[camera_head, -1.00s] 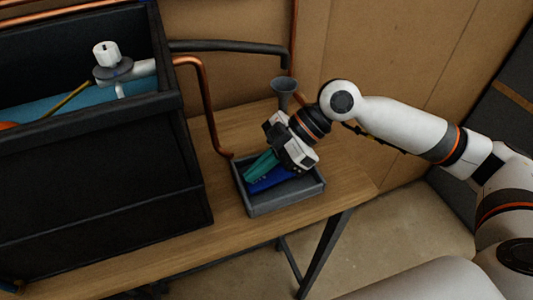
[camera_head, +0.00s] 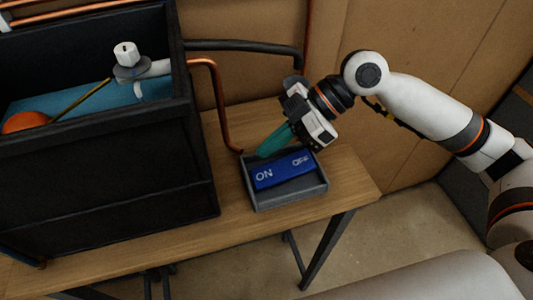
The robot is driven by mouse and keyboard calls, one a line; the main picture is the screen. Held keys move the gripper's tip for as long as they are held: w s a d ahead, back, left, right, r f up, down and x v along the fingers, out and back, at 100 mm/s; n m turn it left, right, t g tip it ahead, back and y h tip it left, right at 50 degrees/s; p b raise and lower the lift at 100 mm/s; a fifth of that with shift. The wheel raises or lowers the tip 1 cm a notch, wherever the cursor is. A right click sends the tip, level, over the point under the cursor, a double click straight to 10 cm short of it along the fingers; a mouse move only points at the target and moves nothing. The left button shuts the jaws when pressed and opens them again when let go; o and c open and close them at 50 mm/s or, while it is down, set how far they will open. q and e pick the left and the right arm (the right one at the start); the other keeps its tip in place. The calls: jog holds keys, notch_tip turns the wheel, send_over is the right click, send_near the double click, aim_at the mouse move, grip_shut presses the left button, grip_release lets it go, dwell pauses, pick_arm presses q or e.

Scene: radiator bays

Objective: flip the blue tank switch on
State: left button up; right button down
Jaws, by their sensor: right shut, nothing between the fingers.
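The blue switch (camera_head: 284,171) is a wide rocker set in a grey open-topped tray-like housing (camera_head: 290,199) on the wooden bench. "ON" is lettered at its left end and "OFF" at its right end. I cannot tell for sure which end is pressed down. My right gripper (camera_head: 265,153) reaches in from the right, over the back of the housing. Its teal fingers are shut and empty, pointing down-left near the switch's back edge. I cannot tell whether they touch it. My left gripper is not in view.
A black tank (camera_head: 100,187) stands left of the switch, with blue water (camera_head: 75,98), an orange float (camera_head: 25,122) and a white valve (camera_head: 127,54). A copper pipe (camera_head: 217,100) drops to the bench (camera_head: 347,181) behind the housing. The bench right of the housing is clear.

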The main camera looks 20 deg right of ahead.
jog(key=d+r+b, duration=0.1)
jog(key=d+r, duration=0.2)
jog(key=r, duration=0.2)
jog(key=shift+d+r, duration=0.25)
jog(key=shift+r, duration=0.1)
jog(key=shift+w+a, duration=0.1)
